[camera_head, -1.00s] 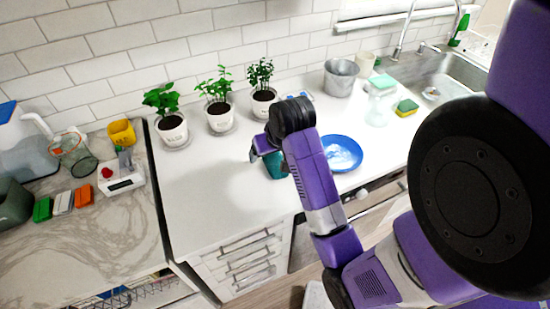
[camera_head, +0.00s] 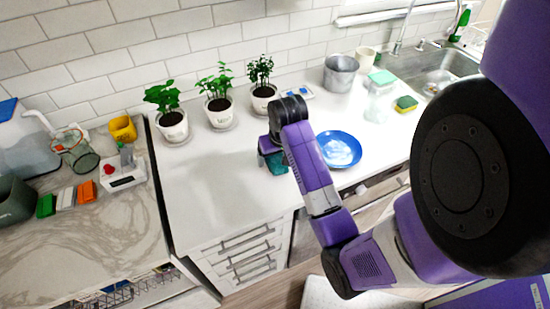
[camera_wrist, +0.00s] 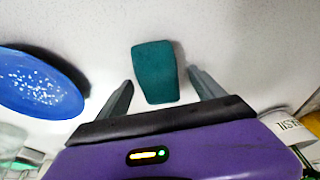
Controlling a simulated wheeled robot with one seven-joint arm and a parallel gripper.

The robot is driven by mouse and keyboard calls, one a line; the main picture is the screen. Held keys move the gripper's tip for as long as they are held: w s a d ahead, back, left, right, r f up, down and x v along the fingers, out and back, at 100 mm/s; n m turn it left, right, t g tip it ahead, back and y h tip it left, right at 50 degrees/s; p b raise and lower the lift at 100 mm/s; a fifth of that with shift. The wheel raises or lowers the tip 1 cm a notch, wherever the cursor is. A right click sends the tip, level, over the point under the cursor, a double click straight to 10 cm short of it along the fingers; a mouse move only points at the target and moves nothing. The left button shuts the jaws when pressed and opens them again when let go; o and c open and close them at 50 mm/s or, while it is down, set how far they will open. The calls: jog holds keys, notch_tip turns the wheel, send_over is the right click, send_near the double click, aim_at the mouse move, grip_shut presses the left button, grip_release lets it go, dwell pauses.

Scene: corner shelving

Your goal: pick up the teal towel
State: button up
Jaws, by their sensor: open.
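The teal towel (camera_wrist: 156,72) lies on the white counter, a small folded block shape in the wrist view. In the head view the towel (camera_head: 277,162) shows only in part, below and behind my gripper. My gripper (camera_wrist: 162,92) is open and empty, with one finger on each side of the towel's near end in the wrist view. In the head view my gripper (camera_head: 268,150) is over the towel, left of the blue plate. I cannot tell whether the fingers are down at the towel's height.
A blue plate (camera_head: 339,149) is close by; it also shows in the wrist view (camera_wrist: 36,88). Potted plants (camera_head: 219,108) stand along the wall. A glass jar (camera_head: 379,97) and a sponge (camera_head: 405,104) are near the sink. The counter left of the towel (camera_head: 205,185) is clear.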

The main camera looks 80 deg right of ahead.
jog(key=c, duration=1.4)
jog(key=shift+c, duration=0.2)
